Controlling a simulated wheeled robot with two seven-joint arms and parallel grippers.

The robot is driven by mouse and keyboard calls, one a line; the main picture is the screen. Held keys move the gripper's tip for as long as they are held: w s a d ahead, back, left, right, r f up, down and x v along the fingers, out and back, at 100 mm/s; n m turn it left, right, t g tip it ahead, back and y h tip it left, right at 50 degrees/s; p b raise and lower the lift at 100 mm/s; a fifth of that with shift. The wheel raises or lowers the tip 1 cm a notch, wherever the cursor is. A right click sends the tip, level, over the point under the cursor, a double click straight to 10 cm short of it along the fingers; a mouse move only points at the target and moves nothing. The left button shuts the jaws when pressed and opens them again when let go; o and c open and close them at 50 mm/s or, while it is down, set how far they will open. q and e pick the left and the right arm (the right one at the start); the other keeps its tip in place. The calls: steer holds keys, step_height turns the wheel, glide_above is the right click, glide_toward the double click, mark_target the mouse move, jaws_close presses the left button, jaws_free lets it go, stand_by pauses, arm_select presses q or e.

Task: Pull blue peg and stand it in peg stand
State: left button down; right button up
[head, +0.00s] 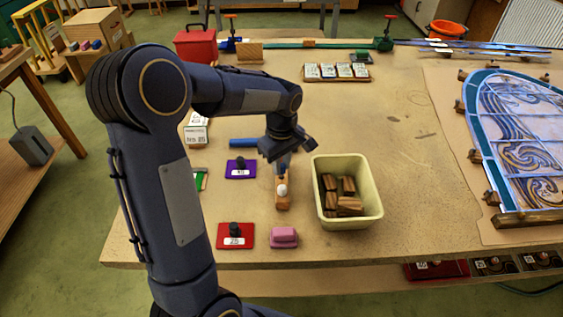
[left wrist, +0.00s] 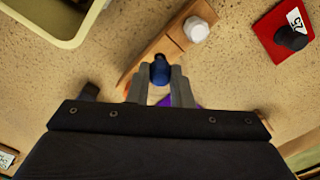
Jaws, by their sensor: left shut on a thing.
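My left gripper (head: 283,162) is over the far end of a small wooden block (head: 283,204), which looks like the peg stand. A white peg (head: 282,190) stands in this block. In the left wrist view, the gripper (left wrist: 158,82) is shut on the blue peg (left wrist: 160,68), whose rounded dark-blue head shows between the fingertips. The wooden block (left wrist: 172,42) lies just beyond it, with the white peg (left wrist: 196,29) farther along. The blue peg's lower end is hidden, and I cannot tell whether it is in the block or above it. My right gripper is not in view.
A cream bin (head: 373,211) with wooden blocks stands close to the right. A purple plate (head: 232,174) with a black knob lies left, a red plate (head: 222,242) and a pink block (head: 284,237) nearer. A leaded panel (head: 520,130) lies far right.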

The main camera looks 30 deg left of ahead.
arm_select(q)
steer(key=shift+f+b, duration=0.7)
steer(key=shift+f, duration=0.35)
steer(key=c, duration=1.2)
jaws_free()
step_height(320, 180, up, 7)
steer(key=shift+r, duration=0.45)
